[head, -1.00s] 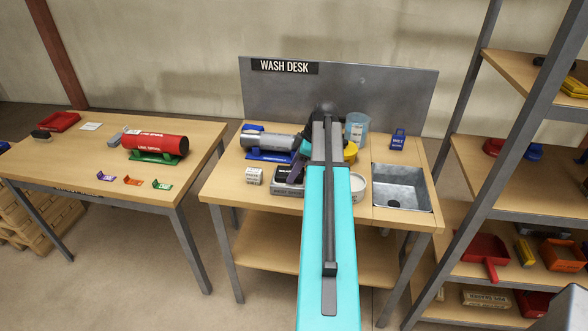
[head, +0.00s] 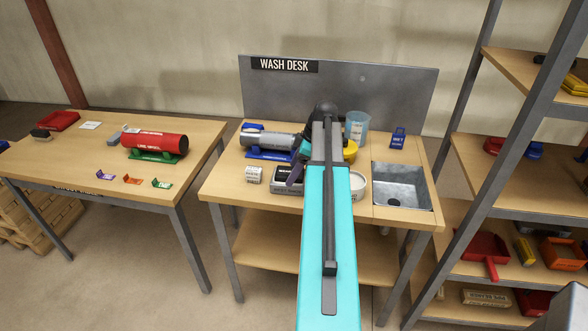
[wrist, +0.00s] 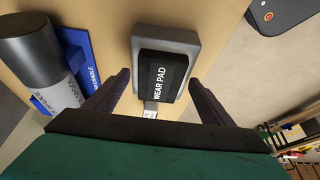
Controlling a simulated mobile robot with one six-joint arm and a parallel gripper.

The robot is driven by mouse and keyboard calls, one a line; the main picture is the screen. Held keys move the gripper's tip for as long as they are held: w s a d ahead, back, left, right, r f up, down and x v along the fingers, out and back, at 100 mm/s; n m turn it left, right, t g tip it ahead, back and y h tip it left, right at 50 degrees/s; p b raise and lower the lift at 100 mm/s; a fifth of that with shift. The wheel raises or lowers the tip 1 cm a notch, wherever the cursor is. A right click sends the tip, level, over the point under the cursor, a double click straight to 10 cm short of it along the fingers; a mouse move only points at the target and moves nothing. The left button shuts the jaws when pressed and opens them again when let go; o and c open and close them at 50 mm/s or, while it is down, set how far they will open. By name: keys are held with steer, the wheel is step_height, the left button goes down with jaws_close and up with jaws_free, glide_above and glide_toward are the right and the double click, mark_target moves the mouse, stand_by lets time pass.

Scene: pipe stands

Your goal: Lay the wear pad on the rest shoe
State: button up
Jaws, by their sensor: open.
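The wear pad (wrist: 162,76) is a black block with white lettering, lying on a grey tray (wrist: 190,45) in the wrist view. In the head view the pad (head: 283,173) is partly hidden by my gripper, and the tray (head: 286,192) stands near the front of the wash desk. My gripper (wrist: 158,80) is open and empty, its two dark fingers pointing toward the pad, one on each side. I cannot tell whether they touch it. I cannot pick out the rest shoe for certain.
A grey cylinder (head: 262,142) rests on a blue cradle (head: 268,155) left of the tray. Shelves (head: 500,205) stand at right.

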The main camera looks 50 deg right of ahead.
steer(key=shift+r, duration=0.15)
steer(key=b+v, duration=0.3)
steer(key=v, duration=1)
steer(key=shift+r+b, duration=0.25)
steer(key=shift+b, duration=0.05)
stand_by(0.5)
